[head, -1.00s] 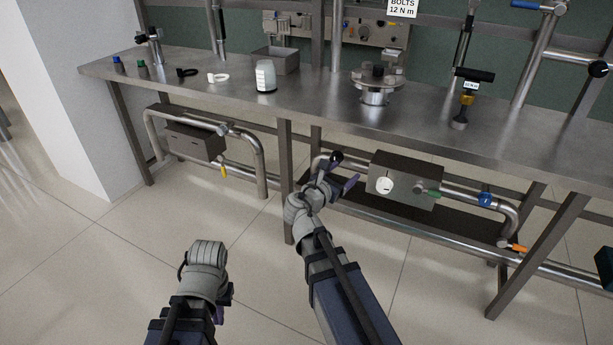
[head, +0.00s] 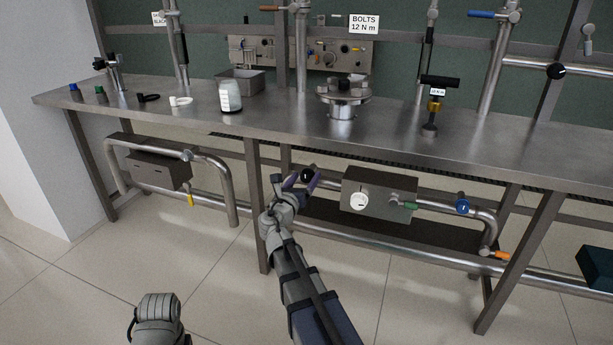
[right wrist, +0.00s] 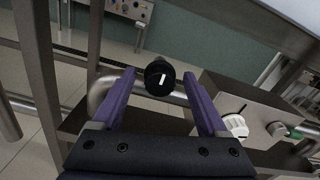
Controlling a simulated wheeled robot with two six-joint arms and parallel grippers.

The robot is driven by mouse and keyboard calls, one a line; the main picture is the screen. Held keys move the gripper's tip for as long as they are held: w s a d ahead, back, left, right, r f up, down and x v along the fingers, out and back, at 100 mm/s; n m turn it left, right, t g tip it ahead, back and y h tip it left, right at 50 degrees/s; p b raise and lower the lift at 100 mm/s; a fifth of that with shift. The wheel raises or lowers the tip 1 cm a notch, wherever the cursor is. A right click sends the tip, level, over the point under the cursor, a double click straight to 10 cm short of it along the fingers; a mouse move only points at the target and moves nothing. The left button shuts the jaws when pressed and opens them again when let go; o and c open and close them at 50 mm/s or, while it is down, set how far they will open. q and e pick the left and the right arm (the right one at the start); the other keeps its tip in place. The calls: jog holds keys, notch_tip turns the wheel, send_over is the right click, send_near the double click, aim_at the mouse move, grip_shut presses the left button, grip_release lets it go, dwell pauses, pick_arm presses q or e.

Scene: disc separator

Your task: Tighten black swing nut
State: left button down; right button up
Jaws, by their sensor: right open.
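My right gripper (head: 301,176) is open in front of the lower pipework, with its purple fingers pointing towards the bench. In the right wrist view the right gripper (right wrist: 158,74) has a black round knob (right wrist: 159,76) with a white mark between its fingertips. The black knob (head: 307,175) also shows in the head view, beyond the fingers; I see no clear contact. A metal disc assembly (head: 343,98) with a black top piece stands on the bench; no swing nut is clearly distinguishable on it. Only part of my left arm shows at the bottom; its fingers are hidden.
A grey box (head: 378,194) with a white dial sits right of the gripper, on the pipe run. A bench leg (head: 257,205) stands close on the left. The steel bench top (head: 290,118) overhangs and carries a jar (head: 230,97) and a T-handled tool (head: 433,105).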

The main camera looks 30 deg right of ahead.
jog(key=shift+x, duration=1.05)
grip_shut()
